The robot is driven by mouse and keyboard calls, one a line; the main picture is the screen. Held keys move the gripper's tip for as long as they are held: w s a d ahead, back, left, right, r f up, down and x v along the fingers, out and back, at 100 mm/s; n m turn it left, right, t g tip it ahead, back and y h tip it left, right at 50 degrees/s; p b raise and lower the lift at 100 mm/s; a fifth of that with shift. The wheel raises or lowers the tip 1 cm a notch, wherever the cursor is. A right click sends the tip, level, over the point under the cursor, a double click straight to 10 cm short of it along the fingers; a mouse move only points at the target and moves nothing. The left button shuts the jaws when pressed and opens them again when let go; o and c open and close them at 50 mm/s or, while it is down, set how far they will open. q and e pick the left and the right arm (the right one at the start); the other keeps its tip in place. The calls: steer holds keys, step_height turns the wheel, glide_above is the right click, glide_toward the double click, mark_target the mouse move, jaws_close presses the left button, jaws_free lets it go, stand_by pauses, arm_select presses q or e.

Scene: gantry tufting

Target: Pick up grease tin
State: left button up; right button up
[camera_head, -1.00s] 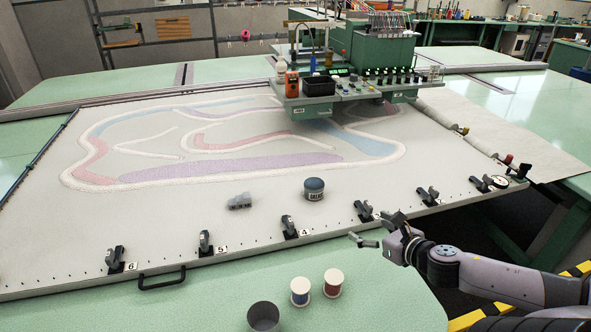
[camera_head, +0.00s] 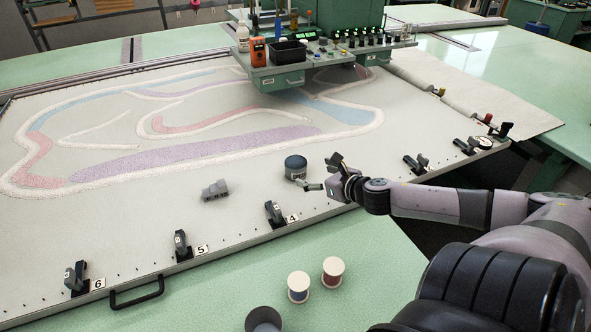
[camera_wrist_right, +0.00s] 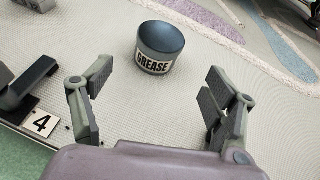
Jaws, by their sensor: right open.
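The grease tin (camera_head: 296,167) is a small dark round tin with a dark lid, upright on the pale cloth of the frame. My right gripper (camera_head: 325,174) is just right of the tin in the head view, open and empty. In the right wrist view my right gripper (camera_wrist_right: 160,98) has its fingers wide apart, with the tin beyond the fingertips. My left gripper is out of view.
A grey toothed block (camera_head: 215,190) lies left of the tin. Dark clamps, such as clamp 4 (camera_head: 274,213), line the frame's near edge. The green tufting machine (camera_head: 285,77) stands behind.

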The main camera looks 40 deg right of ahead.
mark_target(303, 170)
steer(key=shift+b+x, duration=0.35)
steer(key=shift+x, duration=1.9)
steer(key=shift+p+x, duration=0.4)
steer(key=shift+x, duration=2.35)
steer(key=shift+a+r, duration=0.15)
steer(key=shift+c, duration=0.2)
steer(key=c, duration=1.3)
